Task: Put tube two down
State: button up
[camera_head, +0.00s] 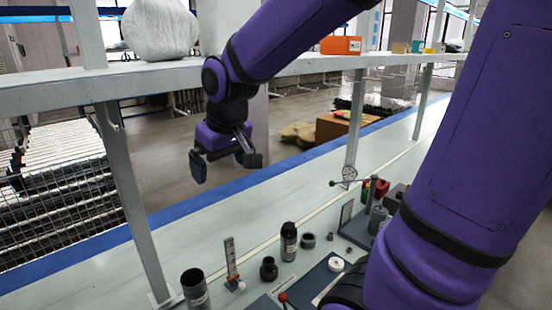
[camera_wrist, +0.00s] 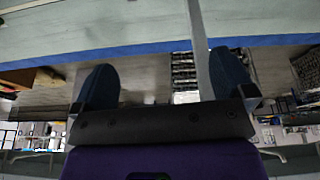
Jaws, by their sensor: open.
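My gripper (camera_head: 226,165) is open and empty. It hangs in the air above the back part of the pale bench, apart from everything on it. In the wrist view its two fingers (camera_wrist: 164,85) stand wide apart with nothing between them. A dark tube with a pale label (camera_head: 289,242) stands upright on the bench, below and to the right of my gripper. A second dark, open-topped cylinder (camera_head: 195,289) stands at the front left. I cannot tell which of them is tube two.
A small upright scale (camera_head: 231,262), a dark fitting (camera_head: 269,269) and a ring (camera_head: 308,241) stand near the tube. A shelf (camera_head: 150,78) with a white bag (camera_head: 160,29) and an orange box (camera_head: 341,45) runs above the bench. A shelf post (camera_head: 130,195) rises at left. Bench behind the tubes is clear.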

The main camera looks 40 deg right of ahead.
jog(key=s+r, duration=0.2)
jog(key=s, duration=0.5)
jog(key=s+d+r+m+t, duration=0.1)
jog(key=s+r, duration=0.2)
jog(key=s, duration=0.4)
jog(key=shift+s+d+r+t, duration=0.15)
jog(key=shift+s+d+t, duration=0.1)
jog(key=shift+s+t, duration=0.1)
dwell(0.6)
